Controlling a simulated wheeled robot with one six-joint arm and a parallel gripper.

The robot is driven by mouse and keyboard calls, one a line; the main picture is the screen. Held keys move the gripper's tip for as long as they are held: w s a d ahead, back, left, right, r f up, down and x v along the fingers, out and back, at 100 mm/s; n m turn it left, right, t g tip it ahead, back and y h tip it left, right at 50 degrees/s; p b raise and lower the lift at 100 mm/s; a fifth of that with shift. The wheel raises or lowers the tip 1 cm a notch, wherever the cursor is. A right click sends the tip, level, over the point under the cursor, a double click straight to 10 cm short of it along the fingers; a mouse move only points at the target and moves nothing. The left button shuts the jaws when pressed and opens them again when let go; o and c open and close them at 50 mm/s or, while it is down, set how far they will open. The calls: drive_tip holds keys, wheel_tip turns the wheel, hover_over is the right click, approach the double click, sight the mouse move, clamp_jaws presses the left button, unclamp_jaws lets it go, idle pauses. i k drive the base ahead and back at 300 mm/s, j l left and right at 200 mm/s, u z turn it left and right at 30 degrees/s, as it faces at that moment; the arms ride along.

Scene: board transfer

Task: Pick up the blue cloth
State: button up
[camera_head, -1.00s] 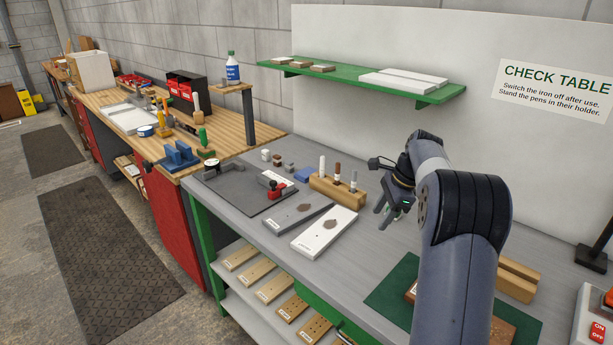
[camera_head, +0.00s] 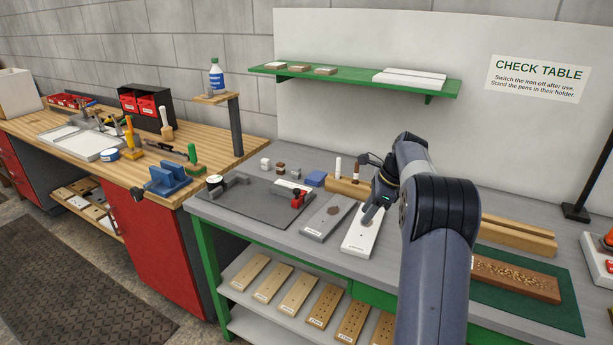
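My arm hides part of the pen holder.
A dark grey mat (camera_head: 245,207) carries a red clamp (camera_head: 298,198). A grey board (camera_head: 326,217) and a white board (camera_head: 361,234) lie in front of the pen holder. A green shelf (camera_head: 350,84) is on the wall panel above. Small blocks (camera_head: 280,167) stand left of the cloth.

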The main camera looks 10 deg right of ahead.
sight(316, 178)
drive_tip(key=i+j+z, duration=0.25)
drive_tip(key=i+j, duration=0.25)
drive_tip(key=j, duration=0.15)
drive_tip(key=i+j+z, duration=0.25)
drive_tip(key=i+j, duration=0.2)
drive_tip(key=j, duration=0.25)
drive_tip(key=i+j+z, duration=0.1)
drive_tip(key=i, duration=0.3)
